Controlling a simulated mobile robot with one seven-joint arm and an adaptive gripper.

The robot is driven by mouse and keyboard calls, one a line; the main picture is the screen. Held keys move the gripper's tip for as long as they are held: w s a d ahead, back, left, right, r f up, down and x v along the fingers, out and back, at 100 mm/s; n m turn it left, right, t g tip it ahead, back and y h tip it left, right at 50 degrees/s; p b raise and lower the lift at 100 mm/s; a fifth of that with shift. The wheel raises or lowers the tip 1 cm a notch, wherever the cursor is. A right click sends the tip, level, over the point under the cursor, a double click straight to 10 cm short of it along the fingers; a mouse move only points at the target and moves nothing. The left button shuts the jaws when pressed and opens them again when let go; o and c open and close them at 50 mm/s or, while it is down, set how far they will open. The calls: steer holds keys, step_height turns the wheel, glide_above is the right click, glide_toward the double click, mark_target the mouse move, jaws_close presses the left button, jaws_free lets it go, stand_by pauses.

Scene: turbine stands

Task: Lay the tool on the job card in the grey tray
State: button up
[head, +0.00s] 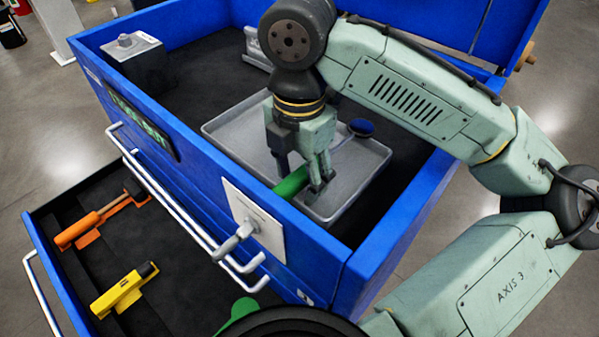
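The grey tray (225,125) lies inside the top of the blue tool chest. My gripper (303,180) points down over the tray's near part, with its fingers on either side of the green handle of a tool (291,182). It appears shut on this handle. A thin pale shaft runs from the handle to a dark blue round head (361,127) over the tray's right part. I cannot tell whether the tool touches the tray floor. The white job card (267,241) is on the chest's front, partly covered by a grey hook-like piece; what it pictures is not readable.
An open lower drawer (180,300) holds an orange tool (100,218), a yellow tool (122,291) and a partly hidden green piece (240,312). A grey block (136,62) and a grey metal piece (256,48) stand in the chest top. Blue walls (405,225) surround the tray.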

steer(key=shift+r+p, duration=1.3)
steer(key=shift+r, duration=0.8)
